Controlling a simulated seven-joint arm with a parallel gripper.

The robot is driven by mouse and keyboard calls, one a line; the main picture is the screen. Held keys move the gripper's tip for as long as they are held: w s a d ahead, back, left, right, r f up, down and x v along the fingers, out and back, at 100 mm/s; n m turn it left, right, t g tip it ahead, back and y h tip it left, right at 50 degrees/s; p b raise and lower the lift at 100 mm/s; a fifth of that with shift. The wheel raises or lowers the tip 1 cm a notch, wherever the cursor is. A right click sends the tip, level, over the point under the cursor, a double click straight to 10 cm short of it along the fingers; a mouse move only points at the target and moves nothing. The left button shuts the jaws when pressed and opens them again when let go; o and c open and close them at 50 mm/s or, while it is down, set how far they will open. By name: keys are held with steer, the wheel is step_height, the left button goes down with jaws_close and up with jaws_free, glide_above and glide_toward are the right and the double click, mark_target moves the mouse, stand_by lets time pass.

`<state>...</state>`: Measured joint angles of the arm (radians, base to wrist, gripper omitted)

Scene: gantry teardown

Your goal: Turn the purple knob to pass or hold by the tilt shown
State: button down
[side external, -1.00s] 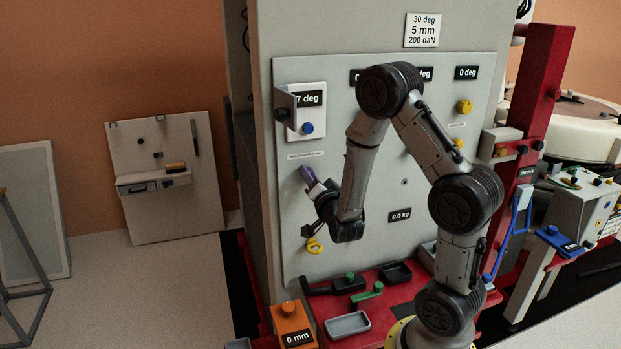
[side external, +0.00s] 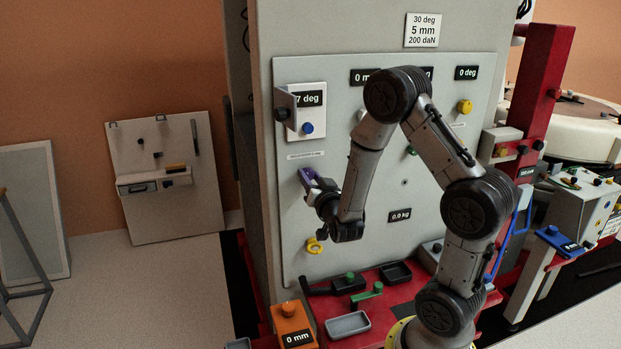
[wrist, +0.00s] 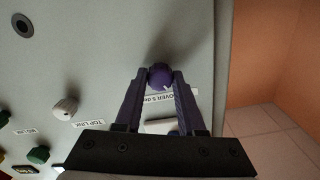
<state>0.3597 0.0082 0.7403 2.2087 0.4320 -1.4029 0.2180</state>
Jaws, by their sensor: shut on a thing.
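The purple knob (wrist: 159,76) is on the upright grey panel, between my two fingertips in the wrist view. It has a small pale mark on its near side. My gripper (wrist: 160,84) is shut on it. In the side view my gripper (side external: 307,177) reaches the panel's left part, and the knob is mostly hidden by the fingers. The tilt display (side external: 310,98) above it shows "7 deg", its left end partly covered by a flap. A white plate (side external: 421,30) at the top reads "30 deg, 5 mm, 200 daN".
A blue button (side external: 307,128) sits under the tilt display. A yellow ring-shaped handle (side external: 315,246) is below my gripper. A white knob (wrist: 65,108) and a green knob (wrist: 38,154) are further along the panel. Trays (side external: 348,324) lie on the red base.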

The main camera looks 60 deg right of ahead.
steer(key=n, duration=0.6)
steer(key=shift+n, duration=0.3)
steer(key=n, duration=0.5)
steer(key=shift+n, duration=0.3)
steer(key=c, duration=0.5)
jaws_free()
steer(key=v, duration=1.3)
steer(key=shift+s+a, duration=0.25)
steer(key=shift+a, duration=0.05)
